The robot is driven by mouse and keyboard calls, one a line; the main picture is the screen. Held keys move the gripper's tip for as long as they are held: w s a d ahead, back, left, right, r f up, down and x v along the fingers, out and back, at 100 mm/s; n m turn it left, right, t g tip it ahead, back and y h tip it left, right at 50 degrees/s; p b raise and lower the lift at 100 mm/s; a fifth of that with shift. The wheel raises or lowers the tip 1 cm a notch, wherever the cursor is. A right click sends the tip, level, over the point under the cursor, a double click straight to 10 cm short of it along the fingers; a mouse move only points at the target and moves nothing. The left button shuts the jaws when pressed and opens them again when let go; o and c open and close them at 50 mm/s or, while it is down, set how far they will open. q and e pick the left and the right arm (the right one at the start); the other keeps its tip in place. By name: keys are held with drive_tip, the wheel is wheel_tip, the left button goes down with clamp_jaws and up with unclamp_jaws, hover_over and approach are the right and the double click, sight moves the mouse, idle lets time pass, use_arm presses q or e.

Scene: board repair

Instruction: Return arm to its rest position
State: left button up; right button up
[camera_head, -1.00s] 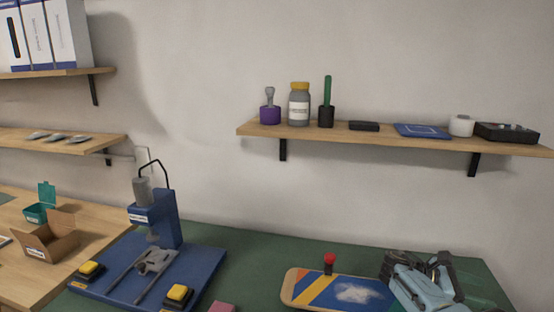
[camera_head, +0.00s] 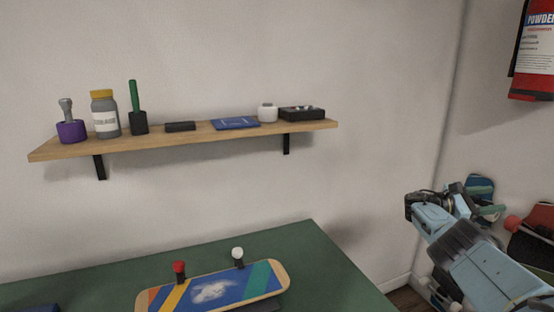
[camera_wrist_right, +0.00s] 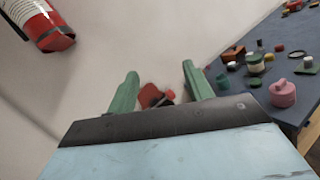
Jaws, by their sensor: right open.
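My right arm comes in from the lower right of the head view. Its gripper (camera_head: 492,212) is raised off to the right of the green bench, in front of the wall corner. In the right wrist view the two green fingers (camera_wrist_right: 162,92) stand wide apart with nothing between them. A red thing (camera_wrist_right: 152,96) shows beyond the fingers, apart from them. My left gripper is in neither view.
A skateboard deck (camera_head: 215,290) with red and white knobs lies on the green bench (camera_head: 330,270). A wall shelf (camera_head: 200,135) holds several items. A fire extinguisher (camera_head: 538,50) hangs at the upper right. A dark table (camera_wrist_right: 290,95) carries several small jars and a pink pot (camera_wrist_right: 283,93).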

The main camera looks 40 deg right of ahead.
drive_tip(key=d+f+n+t+h, duration=0.25)
drive_tip(key=f+t, duration=0.45)
drive_tip(key=f, duration=0.6)
drive_tip(key=s+a+f+m+t+y, duration=0.1)
drive_tip(key=s+a+f+t+y, duration=0.2)
drive_tip(key=f, duration=0.5)
drive_tip(key=s+f+t+y, duration=0.25)
drive_tip(key=s+f, duration=0.25)
drive_tip(key=f, duration=0.3)
drive_tip(key=s+a+f+m+t+y, duration=0.1)
drive_tip(key=s+a+f+t+y, duration=0.15)
drive_tip(key=s+f, duration=0.4)
drive_tip(key=s+a+f+m+y, duration=0.1)
drive_tip(key=s+a+f+y, duration=0.1)
drive_tip(key=a+f, duration=0.85)
drive_tip(key=s+a+f+m+y, duration=0.1)
drive_tip(key=a+f+y, duration=0.1)
drive_tip(key=a+f, duration=0.85)
drive_tip(key=s+a+f+y, duration=0.1)
drive_tip(key=a+f+y, duration=0.1)
drive_tip(key=a, duration=1.5)
drive_tip(key=s+a+f+m+y, duration=0.1)
drive_tip(key=a+f+y, duration=0.2)
drive_tip(key=a, duration=1.4)
wheel_tip(320, 180, down, 2)
drive_tip(key=shift+s+a+f, duration=0.1)
drive_tip(key=shift+s+a, duration=0.25)
drive_tip(key=shift+a, duration=0.05)
